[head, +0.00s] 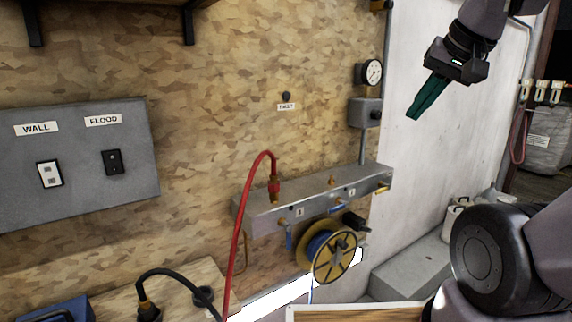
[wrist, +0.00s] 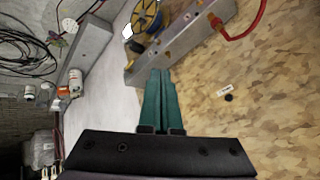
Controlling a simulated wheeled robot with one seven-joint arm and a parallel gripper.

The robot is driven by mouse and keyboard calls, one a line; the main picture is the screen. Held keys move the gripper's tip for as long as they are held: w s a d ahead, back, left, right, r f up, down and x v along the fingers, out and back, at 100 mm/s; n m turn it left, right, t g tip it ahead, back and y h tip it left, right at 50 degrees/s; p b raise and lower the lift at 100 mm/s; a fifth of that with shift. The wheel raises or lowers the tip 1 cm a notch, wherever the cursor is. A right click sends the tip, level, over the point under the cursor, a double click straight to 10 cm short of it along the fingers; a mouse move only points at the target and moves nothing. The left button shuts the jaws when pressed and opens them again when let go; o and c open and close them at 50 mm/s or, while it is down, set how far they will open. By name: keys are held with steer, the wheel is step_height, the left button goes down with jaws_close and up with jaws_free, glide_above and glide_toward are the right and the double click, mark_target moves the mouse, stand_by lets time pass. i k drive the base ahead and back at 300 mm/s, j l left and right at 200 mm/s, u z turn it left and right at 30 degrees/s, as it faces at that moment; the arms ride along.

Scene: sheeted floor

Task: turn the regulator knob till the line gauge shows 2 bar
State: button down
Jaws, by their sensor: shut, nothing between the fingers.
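The line gauge (head: 369,73), a round white dial with a dark rim, is on the wall board's right edge; its reading is too small to tell. Below it is a grey regulator box (head: 365,112) with a dark knob (head: 376,115) on its right side. A grey pipe runs from the box down to the manifold (head: 310,200). My gripper (head: 414,115), with green fingers, is shut and empty, in the air to the right of the gauge and knob, apart from both. In the wrist view the shut fingers (wrist: 160,75) point towards the manifold; gauge and regulator are not seen there.
A red hose (head: 240,225) loops up from the manifold. A yellow reel (head: 332,255) hangs below it. A grey panel (head: 80,150) with WALL and FLOOD switches is at left. A small dark knob (head: 286,96) sits above a label. White wall lies behind my gripper.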

mark_target(375, 114)
steer(key=i+j, duration=0.25)
steer(key=i, duration=0.2)
steer(key=i+j+u, duration=0.1)
steer(key=i+j, duration=0.2)
steer(key=i, duration=0.2)
